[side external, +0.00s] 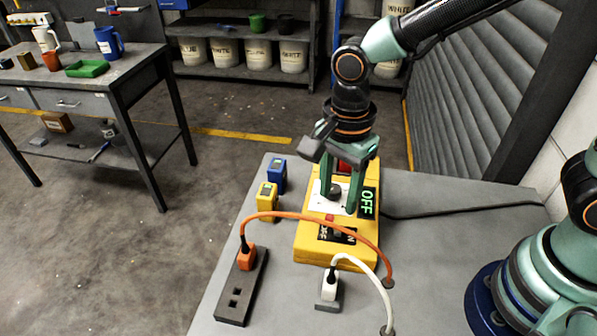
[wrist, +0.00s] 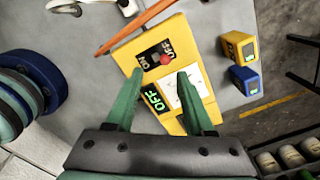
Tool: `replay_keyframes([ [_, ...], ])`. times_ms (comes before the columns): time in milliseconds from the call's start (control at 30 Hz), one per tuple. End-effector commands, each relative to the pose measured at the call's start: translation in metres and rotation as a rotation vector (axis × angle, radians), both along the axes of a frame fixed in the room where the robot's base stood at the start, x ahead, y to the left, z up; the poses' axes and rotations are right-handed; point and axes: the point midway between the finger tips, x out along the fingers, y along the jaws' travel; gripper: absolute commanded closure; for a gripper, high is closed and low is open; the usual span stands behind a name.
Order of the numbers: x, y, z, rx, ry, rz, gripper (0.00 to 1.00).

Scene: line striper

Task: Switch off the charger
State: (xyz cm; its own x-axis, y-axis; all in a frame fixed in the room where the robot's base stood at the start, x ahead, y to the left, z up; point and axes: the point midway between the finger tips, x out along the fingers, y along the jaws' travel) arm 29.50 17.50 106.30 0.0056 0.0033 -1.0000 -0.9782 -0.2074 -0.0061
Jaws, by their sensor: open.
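The charger is a yellow box (side external: 310,247) on the grey bench. Its side display (side external: 367,203) reads OFF in green, also in the wrist view (wrist: 154,98). On its top is a black switch plate (side external: 336,236) marked ON and OFF, with a red knob (wrist: 165,60). In the wrist view the knob sits at the plate's right edge, below the OFF lettering. My gripper (side external: 338,198) is open over the charger's white label panel, just behind the switch. In the wrist view its fingers (wrist: 160,75) are apart with nothing between them; contact with the charger cannot be told.
An orange cable (side external: 320,215) arches over the charger's front from a dark power strip (side external: 234,300). A white cable and plug (side external: 330,285) stand in front. Yellow (side external: 267,200) and blue (side external: 277,175) battery packs stand left of the charger. Bench space at the right is mostly clear.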

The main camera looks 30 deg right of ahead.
Motion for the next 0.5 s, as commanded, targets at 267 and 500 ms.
replay_keyframes([
  [267, 0.0, 0.0, 0.045, 0.002, -0.004, 0.0, 0.47],
  [500, -0.001, 0.0, 0.054, 0.0, 0.0, 0.0, 0.47],
])
